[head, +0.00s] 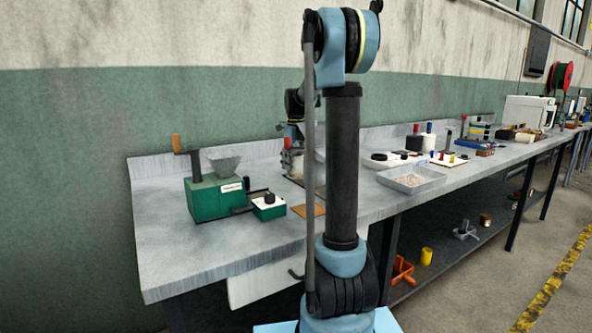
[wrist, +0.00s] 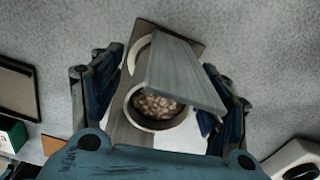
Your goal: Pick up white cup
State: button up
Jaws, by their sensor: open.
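In the wrist view, a round cup (wrist: 133,113) with a pale rim stands between my fingers. Pale brown grains (wrist: 155,104) show inside it. Its white side shows partly below the rim. A grey flat slab (wrist: 185,75) lies across the view in front of the cup's upper right and hides part of it. My gripper (wrist: 163,78) is open, with one dark blue finger on each side of the cup. Contact with the cup cannot be told. In the head view my gripper (head: 291,138) is over the bench, and my arm hides much of that spot.
The grey bench (head: 185,245) holds a green machine with a hopper (head: 215,198) at left and a small green-and-white box (head: 268,208). A grey tray (head: 412,178) of pale bits stands right of my arm. A brown board (wrist: 138,45) lies behind the cup.

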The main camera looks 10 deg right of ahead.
jog(key=c, duration=1.2)
